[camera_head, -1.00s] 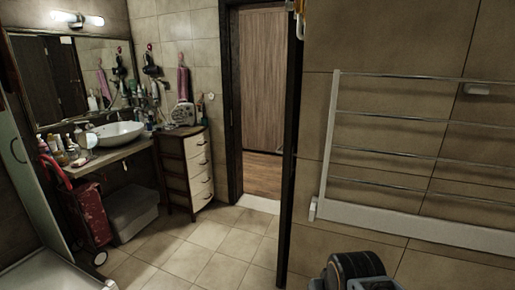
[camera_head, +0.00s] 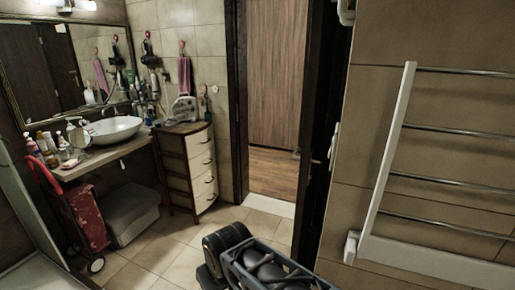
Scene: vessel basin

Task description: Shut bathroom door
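The bathroom doorway (camera_head: 274,165) stands open, and a wood-panelled surface and wood floor show through it. The dark door (camera_head: 318,165) is seen nearly edge-on along the right side of the opening. A pale handle (camera_head: 333,147) shows on it, close to the tiled wall. Part of my arm shows at the bottom centre, in front of the doorway. I cannot make out my gripper's fingers in this view, and nothing is seen touching the door.
A drawer cabinet (camera_head: 190,170) stands left of the doorway. A sink (camera_head: 108,131) on a counter, a red trolley (camera_head: 85,215) and a grey box (camera_head: 130,212) are further left. A towel rail (camera_head: 388,165) is on the right wall. The tiled floor before the doorway is clear.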

